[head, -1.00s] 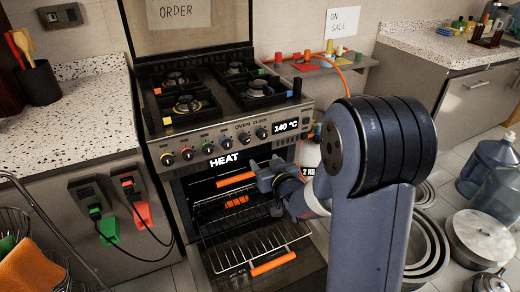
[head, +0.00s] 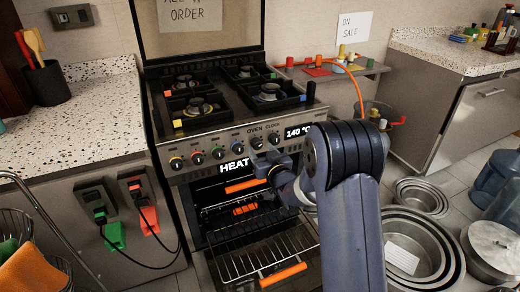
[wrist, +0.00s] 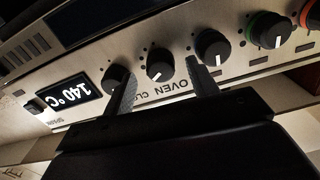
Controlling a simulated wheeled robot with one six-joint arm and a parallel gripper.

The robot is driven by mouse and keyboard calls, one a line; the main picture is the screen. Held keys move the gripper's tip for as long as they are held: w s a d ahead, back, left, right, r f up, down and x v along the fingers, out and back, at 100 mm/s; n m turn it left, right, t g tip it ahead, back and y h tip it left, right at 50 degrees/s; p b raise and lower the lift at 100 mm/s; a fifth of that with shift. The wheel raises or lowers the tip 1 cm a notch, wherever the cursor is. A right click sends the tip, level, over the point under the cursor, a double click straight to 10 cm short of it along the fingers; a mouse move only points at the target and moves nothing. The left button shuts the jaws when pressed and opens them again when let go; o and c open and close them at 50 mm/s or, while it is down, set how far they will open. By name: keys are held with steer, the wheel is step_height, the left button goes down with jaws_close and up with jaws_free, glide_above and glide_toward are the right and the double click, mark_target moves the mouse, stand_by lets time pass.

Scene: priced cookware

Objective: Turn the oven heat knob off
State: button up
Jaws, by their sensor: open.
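The stove's knob row has a black oven knob (head: 256,142) under the OVEN label, left of the clock knob (head: 274,138). In the wrist view, which is upside down, the oven knob (wrist: 160,66) lies between my two fingers, its white mark pointing to the lower left. My gripper (wrist: 164,92) is open and empty. In the head view my gripper (head: 272,158) is just below the knobs. I cannot tell whether it touches them. The display (head: 299,131) reads 140 °C.
Burners (head: 192,106) are above. Other knobs, one green-ringed (wrist: 266,30), sit along the panel. Metal pans (head: 412,245) are on the floor at right. A counter (head: 70,125) is at left.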

steer(key=shift+x, duration=0.75)
steer(key=shift+c, duration=0.3)
steer(key=c, duration=0.9)
steer(key=shift+c, duration=0.2)
